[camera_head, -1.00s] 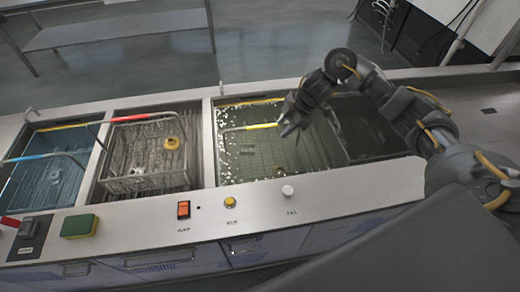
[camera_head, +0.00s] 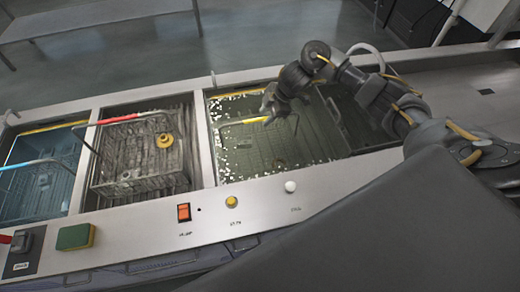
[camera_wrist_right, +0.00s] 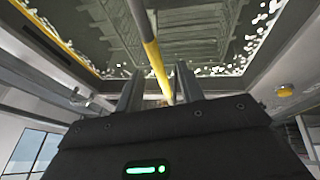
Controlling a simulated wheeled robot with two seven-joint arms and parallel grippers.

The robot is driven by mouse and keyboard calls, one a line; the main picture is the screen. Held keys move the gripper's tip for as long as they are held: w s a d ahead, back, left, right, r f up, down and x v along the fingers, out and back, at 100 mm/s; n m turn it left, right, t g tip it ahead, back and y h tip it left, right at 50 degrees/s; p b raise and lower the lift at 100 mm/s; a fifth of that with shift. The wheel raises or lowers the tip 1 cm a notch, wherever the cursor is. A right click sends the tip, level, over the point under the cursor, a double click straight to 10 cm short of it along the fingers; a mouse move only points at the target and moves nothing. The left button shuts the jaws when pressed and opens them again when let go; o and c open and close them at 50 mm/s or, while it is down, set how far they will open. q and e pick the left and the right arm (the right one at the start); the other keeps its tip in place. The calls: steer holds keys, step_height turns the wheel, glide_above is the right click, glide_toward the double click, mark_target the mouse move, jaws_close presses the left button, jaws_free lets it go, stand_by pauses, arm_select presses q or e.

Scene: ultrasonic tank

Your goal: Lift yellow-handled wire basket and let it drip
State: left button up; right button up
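The yellow-handled wire basket (camera_head: 262,150) sits low in the murky, foam-edged liquid of the right tank. Its yellow handle (camera_head: 250,120) stands above the liquid, toward the tank's back left. My right gripper (camera_head: 274,110) is at the right end of this handle. In the right wrist view, the yellow handle (camera_wrist_right: 155,60) runs between the two spread fingers of my right gripper (camera_wrist_right: 158,85), with a gap beside it. The fingers look open, not closed on it. My left gripper is not in view.
The middle tank holds a red-handled basket (camera_head: 140,165) with a yellow ring-shaped piece (camera_head: 164,140). The left tank (camera_head: 45,170) has blue liquid and a blue handle. An orange switch (camera_head: 183,212), a yellow button (camera_head: 231,202) and a green-yellow sponge (camera_head: 75,237) lie along the front ledge.

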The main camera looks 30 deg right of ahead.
mark_target(248, 121)
steer(key=shift+a+f, duration=0.1)
steer(key=shift+a, duration=0.05)
steer(key=p+x, duration=0.1)
steer(key=x, duration=0.4)
steer(key=shift+w+p, duration=0.1)
steer(key=shift+p, duration=0.2)
jaws_close()
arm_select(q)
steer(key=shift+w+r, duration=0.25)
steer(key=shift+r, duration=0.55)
arm_select(e)
steer(key=shift+r, duration=0.25)
